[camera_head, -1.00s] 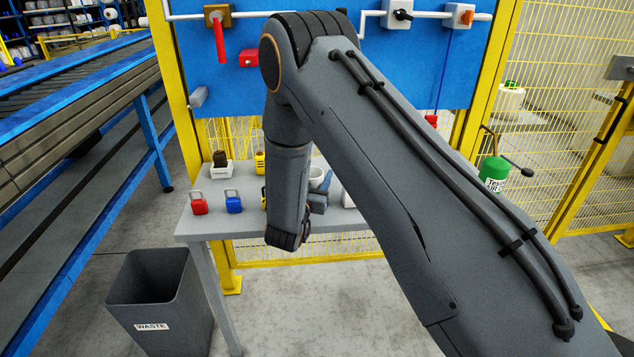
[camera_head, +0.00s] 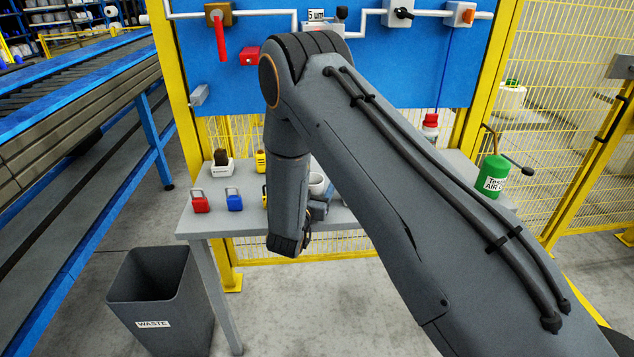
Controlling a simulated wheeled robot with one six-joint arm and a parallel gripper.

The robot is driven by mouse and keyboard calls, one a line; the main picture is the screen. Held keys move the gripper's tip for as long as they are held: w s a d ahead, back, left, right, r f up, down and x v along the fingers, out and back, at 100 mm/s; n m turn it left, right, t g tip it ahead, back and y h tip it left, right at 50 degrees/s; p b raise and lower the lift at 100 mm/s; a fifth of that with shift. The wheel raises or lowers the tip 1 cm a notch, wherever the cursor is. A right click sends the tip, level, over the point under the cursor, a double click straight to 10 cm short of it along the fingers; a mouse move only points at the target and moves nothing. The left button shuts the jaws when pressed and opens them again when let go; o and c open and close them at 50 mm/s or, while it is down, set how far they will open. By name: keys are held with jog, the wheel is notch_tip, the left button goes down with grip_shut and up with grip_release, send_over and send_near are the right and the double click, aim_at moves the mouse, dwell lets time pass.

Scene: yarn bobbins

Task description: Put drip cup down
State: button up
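A white cup (camera_head: 317,184), which looks like the drip cup, shows in the head view just right of my hanging forearm, at the grey table. A blue-grey part (camera_head: 318,209), likely of my gripper, shows just below the cup. My forearm and upper arm hide most of this area. The fingertips cannot be made out, so I cannot tell whether they hold the cup, or whether the cup touches the table.
The grey table (camera_head: 222,222) carries a red padlock (camera_head: 200,204), a blue padlock (camera_head: 234,203), yellow items (camera_head: 260,160), a red-capped bottle (camera_head: 430,127) and a green can (camera_head: 493,175). A waste bin (camera_head: 160,300) stands at front left. A blue panel (camera_head: 235,90) is behind.

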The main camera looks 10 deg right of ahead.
jog(key=shift+s+r, duration=0.1)
jog(key=shift+r, duration=0.05)
jog(key=b+v, duration=0.2)
jog(key=v, duration=0.9)
jog(key=shift+s+a, duration=0.2)
jog(key=shift+s, duration=0.15)
jog(key=shift+w+d, duration=0.1)
